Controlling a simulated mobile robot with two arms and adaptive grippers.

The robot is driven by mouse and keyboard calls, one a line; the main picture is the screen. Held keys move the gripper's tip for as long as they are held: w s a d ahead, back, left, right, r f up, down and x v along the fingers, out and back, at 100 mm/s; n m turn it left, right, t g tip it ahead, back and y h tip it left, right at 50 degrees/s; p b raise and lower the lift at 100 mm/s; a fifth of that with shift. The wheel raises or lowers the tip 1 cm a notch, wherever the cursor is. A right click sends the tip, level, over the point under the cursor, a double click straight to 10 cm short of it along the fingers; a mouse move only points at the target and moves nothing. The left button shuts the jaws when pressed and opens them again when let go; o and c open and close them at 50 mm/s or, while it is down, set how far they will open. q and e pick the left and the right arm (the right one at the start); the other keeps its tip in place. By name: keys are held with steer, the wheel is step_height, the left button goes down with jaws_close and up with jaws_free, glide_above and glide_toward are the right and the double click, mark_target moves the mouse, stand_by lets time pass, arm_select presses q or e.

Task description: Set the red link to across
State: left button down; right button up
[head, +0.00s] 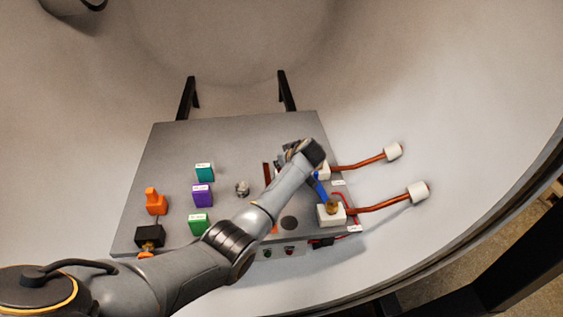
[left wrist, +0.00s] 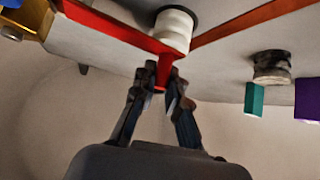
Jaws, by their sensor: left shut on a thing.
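In the left wrist view a red link (left wrist: 115,30) runs from the upper left to a white ceramic post (left wrist: 175,28), with a short red handle hanging at this end. My left gripper (left wrist: 162,82) has its fingers closed around that handle. In the head view my left gripper (head: 287,154) is over the right part of the grey plate (head: 230,140), and my arm hides most of the red link there. My right gripper is not in view.
A blue link (head: 321,189) and a white block with a brass top (head: 331,214) stand close to my arm on the right. Copper rods (head: 375,207) lead to the chamber wall. Teal (head: 204,172), purple (head: 202,195) and green (head: 199,223) blocks stand left.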

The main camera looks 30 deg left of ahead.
arm_select(q)
steer(key=shift+s+d+f, duration=0.1)
steer(key=shift+f, duration=0.05)
steer(key=c, duration=1.3)
jaws_free()
steer(key=shift+c, duration=0.2)
steer(key=v, duration=1.2)
steer(key=shift+d, duration=0.1)
